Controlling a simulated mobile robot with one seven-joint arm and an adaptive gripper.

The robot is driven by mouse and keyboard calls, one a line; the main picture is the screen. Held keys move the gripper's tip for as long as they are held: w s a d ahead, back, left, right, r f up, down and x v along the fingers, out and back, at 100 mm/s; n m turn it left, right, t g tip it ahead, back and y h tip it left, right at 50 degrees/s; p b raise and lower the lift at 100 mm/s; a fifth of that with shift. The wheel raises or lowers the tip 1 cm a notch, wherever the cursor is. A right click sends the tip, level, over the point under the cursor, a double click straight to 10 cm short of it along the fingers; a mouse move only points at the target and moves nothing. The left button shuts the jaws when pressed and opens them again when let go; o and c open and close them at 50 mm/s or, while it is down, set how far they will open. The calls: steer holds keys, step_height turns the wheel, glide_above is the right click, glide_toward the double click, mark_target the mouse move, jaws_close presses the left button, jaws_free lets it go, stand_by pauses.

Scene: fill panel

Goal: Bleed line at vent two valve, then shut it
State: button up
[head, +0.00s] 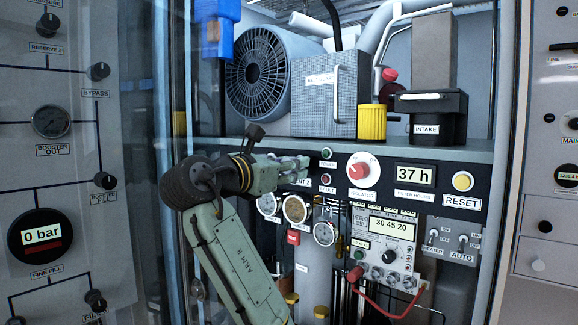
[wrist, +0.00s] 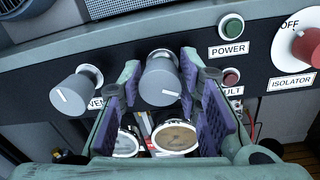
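Two grey valve knobs show on the dark panel in the wrist view. The right knob (wrist: 160,78) stands between the two purple-padded fingers of my gripper (wrist: 160,64), with a visible gap at its left side. The fingers are apart, one on each side of it. The left knob (wrist: 72,92) is outside the fingers, with a partly covered vent label. In the head view my gripper (head: 304,166) reaches the panel and covers both knobs; a label end reading "NT 2" shows under it.
A power button (wrist: 232,28), a fault button (wrist: 231,77) and the red isolator knob (wrist: 306,46) sit right of my gripper. Round gauges (head: 296,209) lie below it. A fine fill display (head: 42,234) at the left reads 0 bar. A red cable (head: 388,312) hangs lower right.

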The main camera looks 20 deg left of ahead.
jaws_close()
